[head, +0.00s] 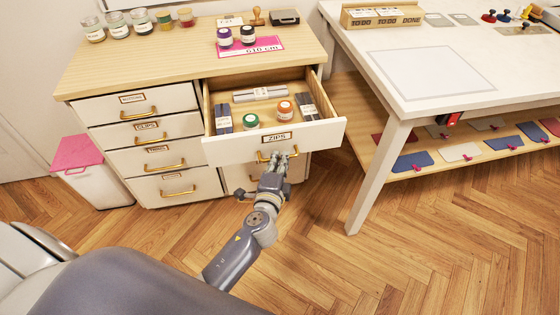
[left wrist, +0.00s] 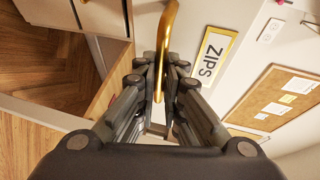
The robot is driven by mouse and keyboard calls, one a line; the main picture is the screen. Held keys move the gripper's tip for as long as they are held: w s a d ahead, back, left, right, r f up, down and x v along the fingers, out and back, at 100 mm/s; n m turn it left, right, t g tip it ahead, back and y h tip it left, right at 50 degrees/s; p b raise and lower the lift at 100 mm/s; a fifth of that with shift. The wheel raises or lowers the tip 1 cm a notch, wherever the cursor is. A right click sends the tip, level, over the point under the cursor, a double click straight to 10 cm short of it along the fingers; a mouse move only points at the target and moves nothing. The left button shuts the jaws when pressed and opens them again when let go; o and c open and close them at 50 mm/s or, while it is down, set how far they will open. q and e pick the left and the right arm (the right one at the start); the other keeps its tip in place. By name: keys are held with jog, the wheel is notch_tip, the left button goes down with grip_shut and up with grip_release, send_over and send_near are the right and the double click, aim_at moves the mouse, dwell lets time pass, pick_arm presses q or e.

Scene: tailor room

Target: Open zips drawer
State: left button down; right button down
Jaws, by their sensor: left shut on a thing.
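The zips drawer (head: 325,132) is pulled out from the right side of the wooden-topped cabinet (head: 140,75). Its white front carries a "ZIPS" label (head: 278,139), which also shows in the left wrist view (left wrist: 211,54). Inside lie dark and light packets and a green-lidded and an orange-lidded jar. My left gripper (head: 278,156) is at the drawer front, shut on its brass handle (left wrist: 165,40). The handle's bar runs between the fingers in the left wrist view. The gripper hides part of the handle in the head view. My right gripper is not in view.
A white work table (head: 450,85) stands at the right, with its leg (head: 378,180) close to the open drawer. A white bin with a pink lid (head: 77,152) stands left of the cabinet. The wooden floor in front is clear apart from my arm.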

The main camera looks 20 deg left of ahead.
pick_arm(q)
jog(key=c, duration=1.7)
grip_release()
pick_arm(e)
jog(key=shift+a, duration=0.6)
pick_arm(q)
jog(key=v, duration=1.2)
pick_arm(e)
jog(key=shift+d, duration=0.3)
